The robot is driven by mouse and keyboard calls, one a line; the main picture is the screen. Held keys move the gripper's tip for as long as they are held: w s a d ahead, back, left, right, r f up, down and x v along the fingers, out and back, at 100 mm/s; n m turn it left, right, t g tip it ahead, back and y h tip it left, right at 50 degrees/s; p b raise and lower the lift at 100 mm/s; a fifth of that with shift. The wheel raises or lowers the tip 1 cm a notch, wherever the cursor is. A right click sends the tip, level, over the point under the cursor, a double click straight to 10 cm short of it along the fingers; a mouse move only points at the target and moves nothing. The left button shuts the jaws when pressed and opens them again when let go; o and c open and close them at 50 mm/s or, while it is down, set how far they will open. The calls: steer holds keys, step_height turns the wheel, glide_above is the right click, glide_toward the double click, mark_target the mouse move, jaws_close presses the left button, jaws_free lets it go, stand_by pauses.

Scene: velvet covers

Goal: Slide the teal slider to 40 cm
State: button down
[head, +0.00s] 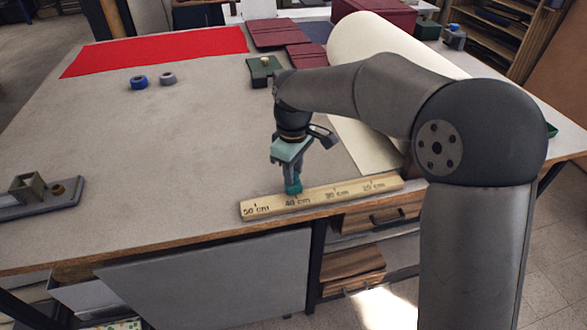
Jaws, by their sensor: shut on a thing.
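A pale wooden ruler rail (320,198) lies along the front edge of the table, with marks reading 50 cm at the left, then 40 cm, 30 cm and a last mark at the right. The teal slider (293,188) sits on the rail right at the 40 cm mark. My gripper (292,180) points down from above and is shut on the slider. Its fingers hide part of the slider, so its exact offset from the mark line is hard to tell.
A large cream roll (375,45) lies behind my arm. A red cloth (155,50), blue and grey tape rolls (138,82), a dark green block (262,70) and dark red covers (275,33) lie further back. A grey fixture (40,195) stands at the left. The table's middle is clear.

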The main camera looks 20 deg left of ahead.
steer(key=c, duration=1.1)
jaws_free()
steer(key=shift+c, duration=0.2)
steer(key=shift+r, duration=0.1)
step_height(320, 180, up, 17)
steer(key=shift+r, duration=0.15)
steer(key=s+d+f+m, duration=0.3)
steer(key=d, duration=0.4)
steer(key=s+d+f+m, duration=0.3)
steer(key=d, duration=0.4)
steer(key=s+d+f+m, duration=0.2)
steer(key=s+d+f, duration=0.1)
steer(key=d, duration=0.4)
steer(key=s+d+f+m, duration=0.6)
steer(key=s+d+f, duration=0.2)
steer(key=s, duration=0.4)
steer(key=shift+s+d+f+m, duration=0.3)
steer(key=shift+d+f+m, duration=0.1)
steer(key=shift+d, duration=0.1)
